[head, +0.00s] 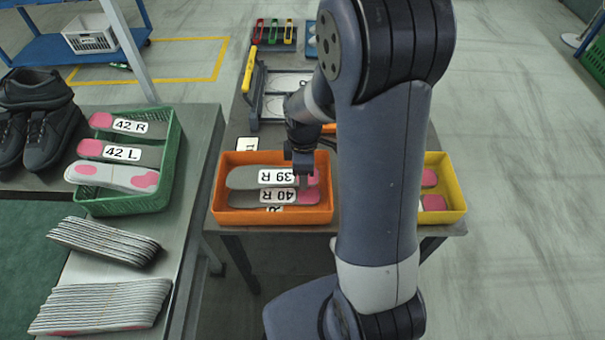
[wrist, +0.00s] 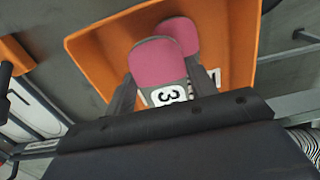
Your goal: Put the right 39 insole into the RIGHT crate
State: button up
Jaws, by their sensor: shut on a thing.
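The right 39 insole (head: 245,177), grey with a pink end and a "39 R" label, lies across the orange crate (head: 223,214) in the head view. My gripper (head: 302,178) points down at its right part. In the wrist view the fingers (wrist: 165,88) are on either side of the insole, closed on it, with its pink end (wrist: 157,63) and part of the label showing. A 40 R insole (head: 243,198) lies in the orange crate, in front of the 39 R one. Whether the 39 R insole touches what is below it is unclear.
A yellow crate (head: 461,205) with pink-ended insoles stands to the right, partly behind my arm. A green crate (head: 172,160) with 42 R and 42 L insoles, insole stacks (head: 100,305) and dark shoes (head: 40,140) are on the left table.

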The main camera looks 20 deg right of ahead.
jog(key=shift+f, duration=0.85)
jog(key=shift+f+b, duration=0.55)
jog(key=shift+f, duration=0.1)
jog(key=o, duration=1)
jog(key=shift+r, duration=0.1)
jog(key=shift+c, duration=0.2)
jog(key=shift+r+p, duration=0.55)
notch_tip(320, 180, up, 12)
jog(key=shift+p, duration=0.35)
